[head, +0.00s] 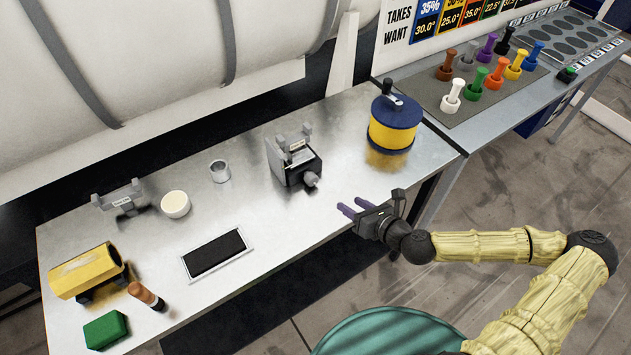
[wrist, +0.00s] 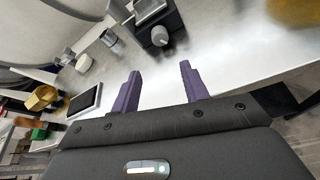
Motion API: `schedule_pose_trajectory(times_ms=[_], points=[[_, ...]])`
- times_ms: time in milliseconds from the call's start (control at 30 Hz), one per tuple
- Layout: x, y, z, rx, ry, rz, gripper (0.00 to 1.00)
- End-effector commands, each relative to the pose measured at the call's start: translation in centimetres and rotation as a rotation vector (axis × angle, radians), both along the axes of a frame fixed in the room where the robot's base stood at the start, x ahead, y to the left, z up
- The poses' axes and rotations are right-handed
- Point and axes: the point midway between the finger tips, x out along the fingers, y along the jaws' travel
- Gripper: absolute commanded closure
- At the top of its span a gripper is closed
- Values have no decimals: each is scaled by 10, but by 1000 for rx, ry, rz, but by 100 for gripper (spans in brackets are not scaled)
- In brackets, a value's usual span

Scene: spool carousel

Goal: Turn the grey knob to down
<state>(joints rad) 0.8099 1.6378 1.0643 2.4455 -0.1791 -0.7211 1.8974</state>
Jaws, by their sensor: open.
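The grey knob (head: 311,179) sticks out from the front of a small dark box (head: 297,166) with a grey bracket on top, standing on the metal bench. In the wrist view the knob (wrist: 159,36) is beyond my fingertips, near the top middle. Which way the knob points is too small to tell.
A yellow and blue spool (head: 393,124) stands right of the box. A grey cup (head: 220,171), white bowl (head: 175,204), dark-screened tablet (head: 216,253), yellow roll (head: 88,272), orange-brown bottle (head: 146,296) and green block (head: 105,330) lie to the left. Coloured pegs stand on a mat (head: 432,91) at right.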

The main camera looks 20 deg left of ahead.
Motion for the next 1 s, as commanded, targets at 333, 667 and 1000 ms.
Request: schedule_pose_trajectory(times_ms=[333,667,1000], points=[[8,13,-5,-3,-1,5,55],[36,55,-24,-4,0,6,55],[65,96,-44,-4,-1,6,55]])
